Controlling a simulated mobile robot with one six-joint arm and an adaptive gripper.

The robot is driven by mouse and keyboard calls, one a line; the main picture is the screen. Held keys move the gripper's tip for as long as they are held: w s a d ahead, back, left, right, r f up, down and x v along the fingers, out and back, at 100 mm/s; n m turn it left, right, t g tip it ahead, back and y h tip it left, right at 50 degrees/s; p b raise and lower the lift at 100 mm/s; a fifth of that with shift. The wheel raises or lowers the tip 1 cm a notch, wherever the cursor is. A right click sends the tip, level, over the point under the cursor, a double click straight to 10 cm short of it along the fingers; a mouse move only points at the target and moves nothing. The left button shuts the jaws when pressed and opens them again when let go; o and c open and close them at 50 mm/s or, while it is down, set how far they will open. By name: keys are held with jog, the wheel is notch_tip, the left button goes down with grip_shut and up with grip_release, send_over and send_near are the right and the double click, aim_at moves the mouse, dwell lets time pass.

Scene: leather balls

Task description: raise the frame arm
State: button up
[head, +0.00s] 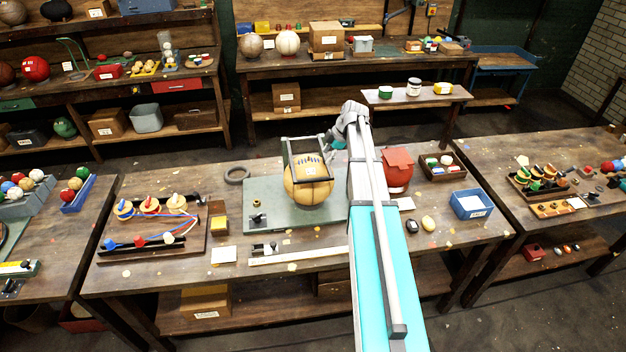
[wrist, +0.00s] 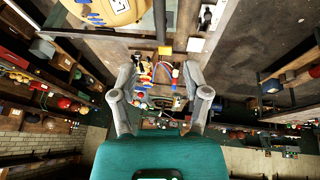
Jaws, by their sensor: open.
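A yellow-tan leather ball (head: 308,186) sits on a grey-green base plate (head: 262,190) on the central bench. My gripper (head: 328,148) is at the frame's right side, partly hidden by my own arm. In the wrist view my gripper (wrist: 158,72) has its fingers spread wide with nothing held between them. The ball (wrist: 105,10) shows at the top left there, and a dark bar (wrist: 160,18), seemingly part of the frame, runs beside it. I cannot tell whether a finger touches it.
A board with coloured discs (head: 150,228) lies on the left. A black ring (head: 237,174) lies left of the base plate.

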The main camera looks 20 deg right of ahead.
aim_at(312, 179)
jog(key=shift+b+x, duration=5.7)
jog(key=shift+x, duration=0.75)
jog(key=shift+w, duration=0.1)
jog(key=shift+c, duration=0.2)
grip_shut()
